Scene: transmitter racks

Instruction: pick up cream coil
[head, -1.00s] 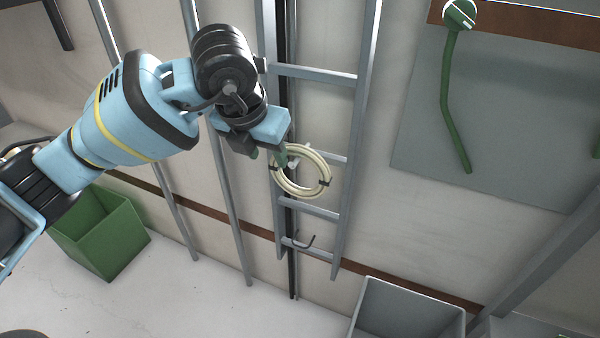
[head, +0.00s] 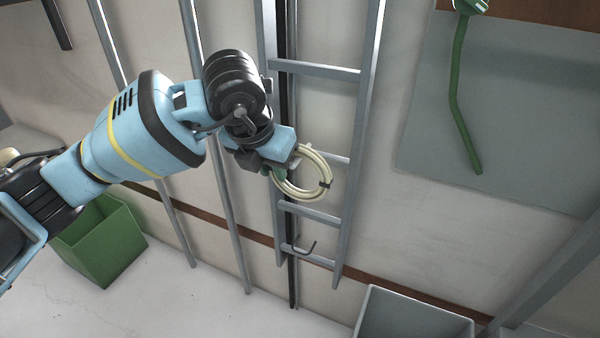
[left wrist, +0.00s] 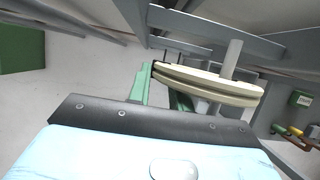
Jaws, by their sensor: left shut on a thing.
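The cream coil (head: 325,187) is a ring of cable with dark ties, in front of the grey ladder-like rack near the middle of the head view. My left gripper (head: 281,172) is at the coil's left side, shut on it. In the left wrist view the coil (left wrist: 212,86) lies edge-on across the green fingers of my left gripper (left wrist: 165,88). A grey peg (left wrist: 232,58) stands right behind or through the coil; I cannot tell whether the coil still rests on it. My right gripper is not in view.
A green bin (head: 105,250) stands on the floor at left, a grey bin (head: 415,312) at lower right. A green cable (head: 459,110) hangs on a grey panel at right.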

